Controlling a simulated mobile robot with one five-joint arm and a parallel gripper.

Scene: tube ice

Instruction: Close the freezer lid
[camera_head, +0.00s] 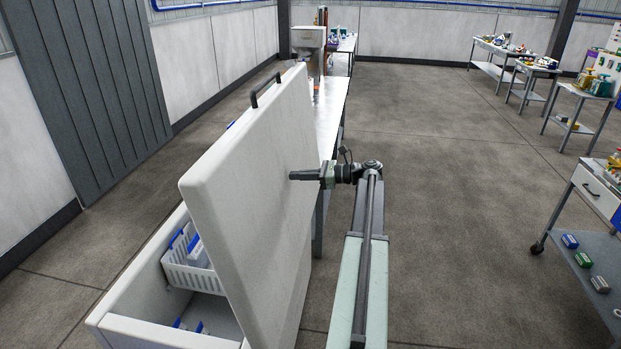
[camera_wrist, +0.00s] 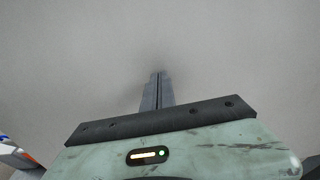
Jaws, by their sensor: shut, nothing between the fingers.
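The freezer lid (camera_head: 255,190) is a thick white panel standing steeply open, with a dark handle (camera_head: 265,88) at its upper edge. The white freezer box (camera_head: 150,335) below it is open at the left. My gripper (camera_head: 292,176) is shut and empty, pointing left at the lid's right-hand face. Its tips are at or very near the face; I cannot tell if they touch. In the wrist view the shut fingers (camera_wrist: 158,76) point at the pale surface of the lid, which fills the background.
A white basket (camera_head: 190,272) with blue-edged items sits inside the freezer. A long metal table (camera_head: 330,110) stands behind the lid. Shelved carts (camera_head: 590,240) line the right side. The floor (camera_head: 450,230) between is clear.

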